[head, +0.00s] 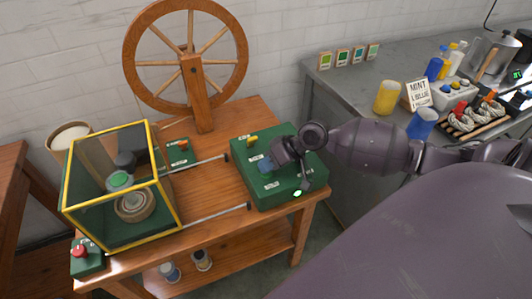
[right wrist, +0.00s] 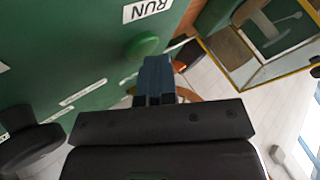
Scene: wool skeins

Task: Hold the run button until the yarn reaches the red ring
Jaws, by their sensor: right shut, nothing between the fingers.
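A green control box (head: 255,193) sits on the right end of the wooden bench. A green lamp (head: 297,193) glows on its front. The right wrist view shows the green run button (right wrist: 144,46) beside a white RUN label (right wrist: 147,9). My right gripper (head: 268,165) is over the box top, with nothing held. Its shut blue fingertips (right wrist: 156,72) are close to the button; I cannot tell whether they touch it. A bobbin (head: 135,206) sits inside a yellow-framed clear case (head: 178,200). The yarn's level and a red ring cannot be made out. My left gripper is not in view.
A small green box with a red button (head: 79,251) is at the bench's front left. A black knob (right wrist: 30,146) is near my gripper. The grey table (head: 345,100) at right holds cups and skeins.

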